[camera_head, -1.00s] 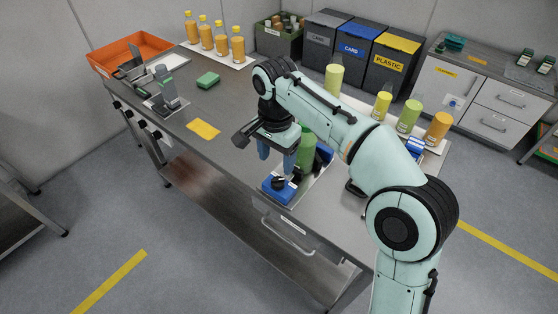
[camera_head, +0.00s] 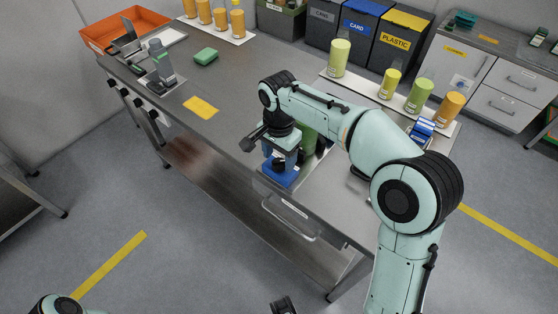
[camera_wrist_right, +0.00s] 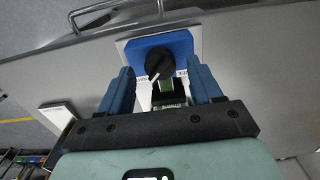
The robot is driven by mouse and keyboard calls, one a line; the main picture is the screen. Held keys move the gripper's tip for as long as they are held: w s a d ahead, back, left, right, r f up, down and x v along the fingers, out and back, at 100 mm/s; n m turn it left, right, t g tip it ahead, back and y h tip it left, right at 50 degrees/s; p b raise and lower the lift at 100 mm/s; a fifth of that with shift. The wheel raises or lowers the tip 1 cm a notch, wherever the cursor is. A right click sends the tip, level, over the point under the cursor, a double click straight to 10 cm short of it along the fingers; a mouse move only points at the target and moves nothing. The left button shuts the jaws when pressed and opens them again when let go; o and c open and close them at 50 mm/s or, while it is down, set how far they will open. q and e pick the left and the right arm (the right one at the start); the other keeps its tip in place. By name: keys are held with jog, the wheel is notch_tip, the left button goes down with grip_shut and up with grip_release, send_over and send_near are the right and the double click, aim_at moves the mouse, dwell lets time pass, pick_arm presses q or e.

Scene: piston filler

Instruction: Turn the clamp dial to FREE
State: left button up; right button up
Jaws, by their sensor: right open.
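The clamp dial (camera_wrist_right: 158,63) is a black knob on a blue block (camera_wrist_right: 180,42). In the wrist view a pale mark on the knob points toward the lower left; small label texts beside it are too small to read surely. The blue block (camera_head: 280,179) shows in the head view at the bench's front edge, the knob mostly hidden there by my gripper. My right gripper (camera_head: 280,161) is open above the block, its blue fingers on either side of the dial in the wrist view (camera_wrist_right: 162,80). I cannot tell whether they touch it. My left gripper's fingers do not show.
A green bottle (camera_head: 309,140) stands close behind my right gripper. Yellow-green and orange bottles stand on a white strip (camera_head: 362,91) further back. A yellow card (camera_head: 201,107) and a green sponge (camera_head: 206,56) lie to the left. The bench between card and gripper is clear.

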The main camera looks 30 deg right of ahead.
jog(key=shift+f, duration=0.9)
jog(key=c, duration=1)
jog(key=shift+c, duration=0.2)
